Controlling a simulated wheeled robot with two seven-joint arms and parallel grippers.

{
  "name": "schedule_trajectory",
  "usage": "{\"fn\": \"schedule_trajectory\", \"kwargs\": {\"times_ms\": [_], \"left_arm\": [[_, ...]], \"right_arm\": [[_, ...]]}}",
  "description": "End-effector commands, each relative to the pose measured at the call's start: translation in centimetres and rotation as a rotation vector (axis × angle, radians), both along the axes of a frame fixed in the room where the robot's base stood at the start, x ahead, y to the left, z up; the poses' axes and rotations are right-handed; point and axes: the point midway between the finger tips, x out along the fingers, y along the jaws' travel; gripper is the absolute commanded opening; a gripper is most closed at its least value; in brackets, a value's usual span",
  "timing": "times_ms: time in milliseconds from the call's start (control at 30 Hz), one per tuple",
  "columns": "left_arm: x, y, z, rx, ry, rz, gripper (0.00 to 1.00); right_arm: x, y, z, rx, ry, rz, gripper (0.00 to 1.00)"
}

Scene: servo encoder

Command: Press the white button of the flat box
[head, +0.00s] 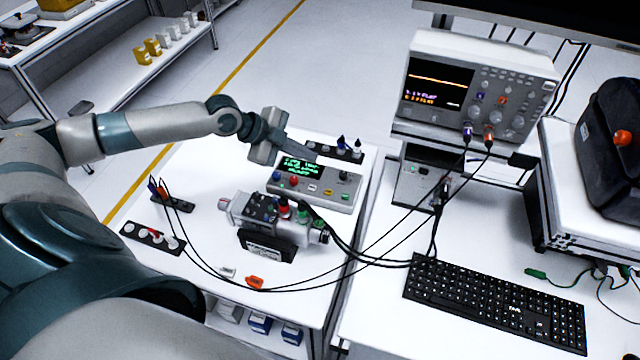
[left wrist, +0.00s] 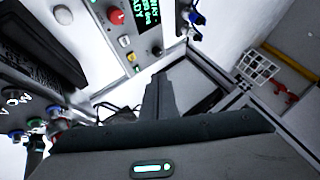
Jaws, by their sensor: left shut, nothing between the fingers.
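The flat box (head: 318,200) is light grey, with a dark screen of green text, and lies on the white table. Its white button (head: 312,187) sits in the front row between a red button and a yellow one. In the left wrist view the box (left wrist: 146,48) is at top centre, with the pale button (left wrist: 125,41) near its yellow one. My left gripper (head: 306,155) is shut and empty, above the back edge of the box near the screen, apart from the button. It also shows in the left wrist view (left wrist: 160,82). My right gripper is not in view.
A servo unit (head: 270,220) with cables stands in front of the box. A dark strip of plugs (head: 335,150) lies behind it. An oscilloscope (head: 470,85) and a keyboard (head: 495,305) are on the right bench.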

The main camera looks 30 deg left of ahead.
Motion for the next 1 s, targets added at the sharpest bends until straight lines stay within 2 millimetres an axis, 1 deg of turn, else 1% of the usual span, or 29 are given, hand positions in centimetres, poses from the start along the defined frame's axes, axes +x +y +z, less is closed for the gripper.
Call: {"fn": "schedule_trajectory", "kwargs": {"times_ms": [267,467,667,1000], "left_arm": [[0.0,-0.1,0.0,-0.001,-0.001,0.000,0.00],[0.0,-0.1,-0.6,-0.002,-0.001,-0.001,0.00],[0.0,-0.1,-2.3,-0.002,-0.001,-0.001,0.00],[0.0,-0.1,-6.3,-0.001,-0.002,0.001,0.00]], "right_arm": [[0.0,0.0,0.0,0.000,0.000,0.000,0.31],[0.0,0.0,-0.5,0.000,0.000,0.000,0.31],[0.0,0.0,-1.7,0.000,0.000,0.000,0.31],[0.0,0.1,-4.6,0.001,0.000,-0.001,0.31]]}}
